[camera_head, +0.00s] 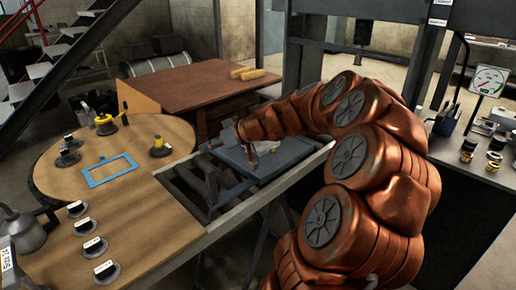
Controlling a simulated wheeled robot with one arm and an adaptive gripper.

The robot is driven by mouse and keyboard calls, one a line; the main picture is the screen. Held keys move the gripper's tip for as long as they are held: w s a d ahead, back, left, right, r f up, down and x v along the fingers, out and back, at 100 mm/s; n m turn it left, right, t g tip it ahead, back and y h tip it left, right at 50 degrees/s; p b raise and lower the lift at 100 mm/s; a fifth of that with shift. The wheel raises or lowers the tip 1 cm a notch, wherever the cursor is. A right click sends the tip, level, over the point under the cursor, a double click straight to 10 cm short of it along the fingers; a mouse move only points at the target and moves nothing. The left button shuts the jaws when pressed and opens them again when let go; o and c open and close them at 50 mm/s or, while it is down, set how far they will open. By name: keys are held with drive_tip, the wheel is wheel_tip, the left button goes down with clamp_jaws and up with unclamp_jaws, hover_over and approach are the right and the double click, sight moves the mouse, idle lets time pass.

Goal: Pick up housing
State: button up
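My copper-coloured arm reaches from the lower right to the middle of the view. Its end, with my gripper (252,152), is over a blue-grey tray (286,157) on a metal frame. The fingers are small and mostly hidden by the arm, so I cannot tell whether they are open or hold anything. No part is clearly recognisable as the housing. A yellow-topped part (106,123) and a yellow and black part (159,147) stand on the round-ended wooden table (135,187) at the left, apart from my gripper.
A blue rectangular frame (110,170) and several small labelled dark parts on round bases lie on the wooden table. A brown table (190,86) stands behind. At the right, a dark bench (470,185) holds a dial gauge (488,80) and small rings. A steel rail (270,190) crosses the front.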

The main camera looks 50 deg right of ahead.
drive_tip(key=s+d+f+m+t+h+b, duration=0.1)
drive_tip(key=s+d+f+h, duration=0.1)
drive_tip(key=d, duration=0.9)
drive_tip(key=s+d+f+m+t+h, duration=0.1)
drive_tip(key=d+t+h, duration=0.15)
drive_tip(key=d, duration=0.75)
drive_tip(key=shift+g, duration=0.35)
drive_tip(key=shift+d+p+x, duration=0.15)
drive_tip(key=shift+p+x, duration=0.6)
drive_tip(key=shift+x, duration=2.15)
drive_tip(key=shift+d+p+x, duration=0.15)
drive_tip(key=shift+p+x, duration=0.55)
drive_tip(key=shift+x, duration=2.15)
drive_tip(key=shift+f, duration=0.15)
clamp_jaws()
